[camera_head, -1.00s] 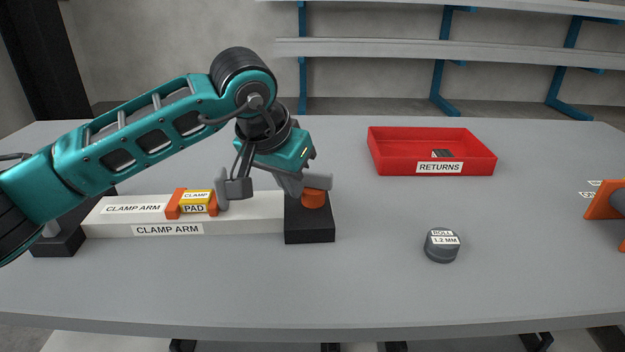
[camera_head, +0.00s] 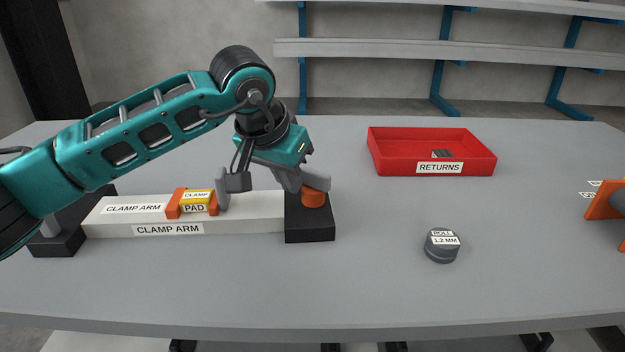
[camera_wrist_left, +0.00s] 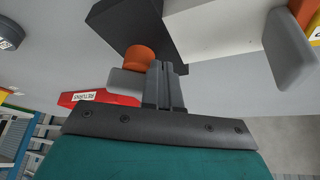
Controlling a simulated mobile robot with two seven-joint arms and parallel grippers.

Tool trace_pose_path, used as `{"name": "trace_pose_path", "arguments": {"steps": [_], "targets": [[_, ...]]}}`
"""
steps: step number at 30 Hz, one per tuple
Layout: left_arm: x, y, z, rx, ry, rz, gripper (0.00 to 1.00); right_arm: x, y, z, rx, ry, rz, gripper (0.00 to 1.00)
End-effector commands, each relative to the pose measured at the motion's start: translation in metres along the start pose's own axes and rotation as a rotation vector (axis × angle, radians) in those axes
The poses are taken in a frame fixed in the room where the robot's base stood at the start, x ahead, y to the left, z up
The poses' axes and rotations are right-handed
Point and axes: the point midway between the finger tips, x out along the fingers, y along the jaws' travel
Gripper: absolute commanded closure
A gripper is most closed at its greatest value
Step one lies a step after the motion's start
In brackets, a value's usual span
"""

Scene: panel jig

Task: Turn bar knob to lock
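An orange piece with a grey round part (camera_head: 605,200) is cut off at the right edge of the head view. Small labels beside it are too small to read. I cannot tell whether it is the bar knob. My left gripper (camera_head: 268,186) is open with nothing between its fingers, over the white clamp arm (camera_head: 255,221). One finger is beside the yellow clamp pad (camera_head: 197,196). The other is close by a short orange cylinder (camera_head: 313,199) on a black block (camera_head: 310,226); contact is unclear. The left wrist view shows the gripper (camera_wrist_left: 208,65) and cylinder (camera_wrist_left: 138,58). My right gripper is out of view.
A red returns tray (camera_head: 385,168) holding a small dark item stands at the back. A grey roll (camera_head: 442,246) stands on the grey table (camera_head: 380,290) in front of it. The table between the black block and the right edge is mostly free.

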Motion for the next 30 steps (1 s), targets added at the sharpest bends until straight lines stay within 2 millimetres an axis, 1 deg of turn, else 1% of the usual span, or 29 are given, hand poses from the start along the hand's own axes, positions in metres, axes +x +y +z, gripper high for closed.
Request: {"name": "trace_pose_path", "arguments": {"steps": [30], "targets": [[0.0036, -0.0031, -0.0077, 0.001, 0.0, 0.0, 1.0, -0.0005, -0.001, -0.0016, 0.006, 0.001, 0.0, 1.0]]}}
